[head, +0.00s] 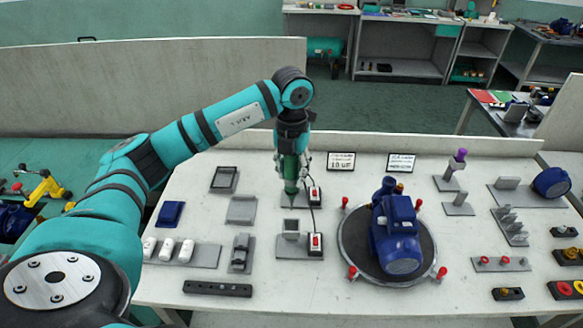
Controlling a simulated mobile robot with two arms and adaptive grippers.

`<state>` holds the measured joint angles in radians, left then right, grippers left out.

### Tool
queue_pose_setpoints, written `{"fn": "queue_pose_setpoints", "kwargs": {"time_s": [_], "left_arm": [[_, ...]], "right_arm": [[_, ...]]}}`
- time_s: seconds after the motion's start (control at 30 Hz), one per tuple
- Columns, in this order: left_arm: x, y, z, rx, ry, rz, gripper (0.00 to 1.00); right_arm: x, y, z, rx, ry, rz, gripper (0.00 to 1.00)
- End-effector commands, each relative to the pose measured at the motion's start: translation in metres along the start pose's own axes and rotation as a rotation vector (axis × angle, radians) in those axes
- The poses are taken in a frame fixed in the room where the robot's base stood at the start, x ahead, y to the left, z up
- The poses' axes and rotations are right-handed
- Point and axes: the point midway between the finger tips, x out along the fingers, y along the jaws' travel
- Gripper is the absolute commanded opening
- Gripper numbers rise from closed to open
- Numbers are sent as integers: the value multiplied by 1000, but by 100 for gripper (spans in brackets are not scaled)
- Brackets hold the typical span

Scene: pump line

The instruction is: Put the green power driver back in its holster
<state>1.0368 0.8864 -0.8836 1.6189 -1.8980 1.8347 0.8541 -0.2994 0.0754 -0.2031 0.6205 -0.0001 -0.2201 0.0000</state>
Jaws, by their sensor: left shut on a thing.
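The green power driver (289,173) is upright, tip down, in the middle of the head view. My left gripper (291,158) is shut on its upper part. The driver's lower end is over a grey base plate (298,203), beside a small box with a red switch (315,195). I cannot tell whether the tip touches anything there. A similar grey base with a square block-like holder (291,226) is just in front, beside another red-switch box (315,242). The driver and gripper partly hide the back base. My right gripper is out of view.
A blue pump (396,232) stands on a round turntable (352,253) with red knobs, to the right. Grey fixtures, white cylinders (167,248) and a blue block (170,214) are on the left. Two label cards (341,161) stand behind.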

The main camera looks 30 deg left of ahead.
Motion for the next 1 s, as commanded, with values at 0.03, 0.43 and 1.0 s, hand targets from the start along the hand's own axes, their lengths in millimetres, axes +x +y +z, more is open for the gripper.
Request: {"fn": "queue_pose_setpoints", "kwargs": {"time_s": [0.03,0.43,1.0], "left_arm": [[1,0,1,-12,-1,-1,0],[31,0,0,-11,-1,0,0],[45,0,0,-9,-1,0,0]], "right_arm": [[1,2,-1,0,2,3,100],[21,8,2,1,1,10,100],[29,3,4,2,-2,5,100]]}}
